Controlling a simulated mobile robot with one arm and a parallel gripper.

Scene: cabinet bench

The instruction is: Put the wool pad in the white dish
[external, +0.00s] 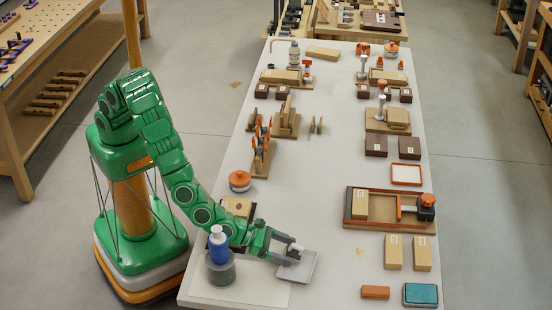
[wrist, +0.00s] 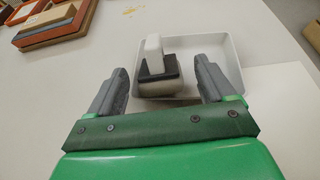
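The white dish (external: 306,272) is a shallow square tray near the front end of the bench. It also shows ahead of my gripper in the wrist view (wrist: 222,58). What looks like the wool pad (wrist: 158,66), with a pale upright block, a dark middle and a light grey base, appears in the left part of the dish. In the external view it is small and partly hidden by my gripper (external: 289,254). The wrist view shows my gripper (wrist: 158,88) open, with the pad between and beyond its fingers and visible gaps on both sides.
A jar with a blue bottle (external: 219,246) stands close beside my forearm. To the right are a teal block (external: 420,294), an orange-brown block (external: 375,292) and a wooden tray with a clamp (external: 385,222). The bench between the dish and these blocks is clear.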

